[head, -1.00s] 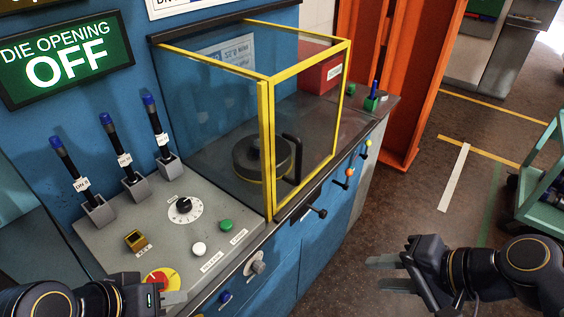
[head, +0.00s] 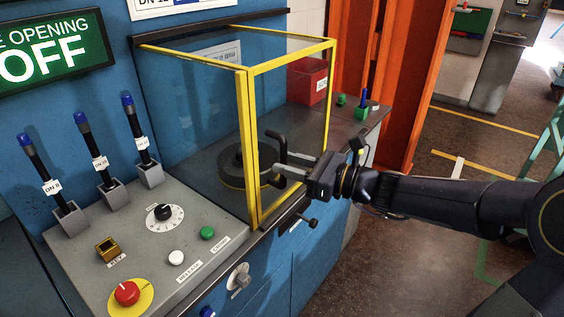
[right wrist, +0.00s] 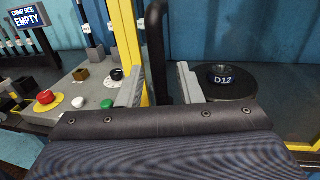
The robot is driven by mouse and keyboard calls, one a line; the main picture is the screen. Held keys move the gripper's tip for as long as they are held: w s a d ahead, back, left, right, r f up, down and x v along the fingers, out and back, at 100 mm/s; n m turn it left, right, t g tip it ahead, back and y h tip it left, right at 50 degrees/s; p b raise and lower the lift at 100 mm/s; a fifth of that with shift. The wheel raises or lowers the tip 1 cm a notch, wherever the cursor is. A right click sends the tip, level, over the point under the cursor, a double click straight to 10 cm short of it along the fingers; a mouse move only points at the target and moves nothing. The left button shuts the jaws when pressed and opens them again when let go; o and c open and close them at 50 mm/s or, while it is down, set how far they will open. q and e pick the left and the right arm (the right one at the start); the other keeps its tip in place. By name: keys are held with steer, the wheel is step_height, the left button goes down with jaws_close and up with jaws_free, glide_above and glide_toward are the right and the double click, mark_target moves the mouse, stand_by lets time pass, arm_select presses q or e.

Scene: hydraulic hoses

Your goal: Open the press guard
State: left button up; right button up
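The press guard (head: 254,150) is a clear box with a yellow frame, standing closed over the press at the bench's front edge. Its upright black handle (head: 283,150) is on the front pane; in the right wrist view the handle (right wrist: 156,55) is a dark bar. My right gripper (head: 287,167) is at the handle. In the right wrist view its fingers (right wrist: 162,85) are apart, one on each side of the bar, with visible gaps. My left gripper is out of view.
Left of the guard is a sloped panel with a red stop button (head: 127,293), a dial (head: 164,212), white and green buttons, and several blue-tipped levers (head: 135,120). A red box (head: 307,80) stands behind the guard's glass. Orange posts (head: 400,90) rise beyond the bench.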

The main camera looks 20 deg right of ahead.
steer(key=shift+x, duration=0.8)
jaws_close()
